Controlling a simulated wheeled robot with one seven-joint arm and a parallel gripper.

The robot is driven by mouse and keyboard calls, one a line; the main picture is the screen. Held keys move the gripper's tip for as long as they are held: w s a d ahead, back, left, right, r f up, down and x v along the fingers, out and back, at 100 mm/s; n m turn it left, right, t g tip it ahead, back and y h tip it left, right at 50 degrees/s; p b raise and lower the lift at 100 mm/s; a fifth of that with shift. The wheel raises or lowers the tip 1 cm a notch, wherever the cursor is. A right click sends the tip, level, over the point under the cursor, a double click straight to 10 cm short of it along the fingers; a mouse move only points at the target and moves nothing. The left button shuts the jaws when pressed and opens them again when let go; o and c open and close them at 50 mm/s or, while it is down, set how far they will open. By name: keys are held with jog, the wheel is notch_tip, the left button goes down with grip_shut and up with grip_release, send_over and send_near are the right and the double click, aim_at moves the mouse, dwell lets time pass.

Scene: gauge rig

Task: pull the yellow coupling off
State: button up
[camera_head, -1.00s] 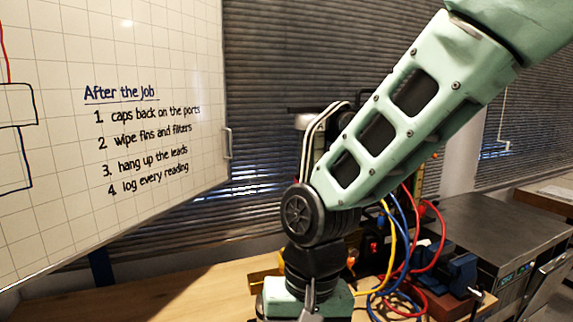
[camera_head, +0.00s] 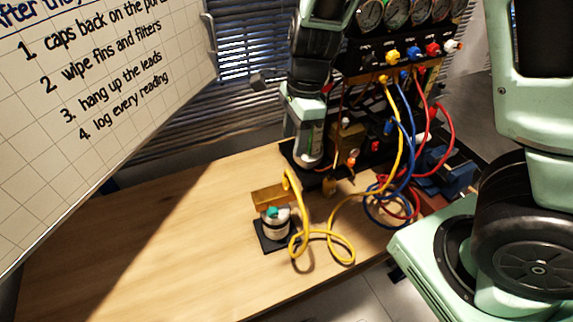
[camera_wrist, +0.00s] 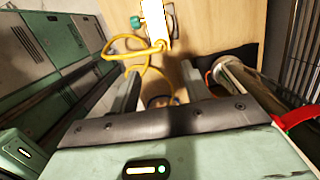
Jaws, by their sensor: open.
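The yellow hose (camera_head: 397,150) hangs from the gauge rig, loops on the bench and rises to a yellow coupling (camera_head: 289,180) by a brass-coloured block. In the wrist view the yellow coupling (camera_wrist: 158,46) sits at the hose end against the bright block, ahead of my fingertips. My gripper (camera_head: 309,158) points down in front of the rig, behind and right of the coupling. In the wrist view its two fingers (camera_wrist: 157,84) are apart. A small orange-yellow thing shows low between them, partly hidden; I cannot tell whether it touches them. The coupling is outside the jaws.
The gauge rig (camera_head: 365,60) with blue and red hoses (camera_head: 440,150) and a blue vise (camera_head: 452,172) are at the right. The bench's left part (camera_head: 150,245) is clear.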

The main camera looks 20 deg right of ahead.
aim_at(287, 171)
jog(key=f, duration=0.4)
jog(key=a+f, duration=0.1)
jog(key=f, duration=0.3)
jog(key=a+f+b, duration=0.1)
jog(key=f, duration=0.4)
jog(key=shift+c, duration=0.4)
grip_shut()
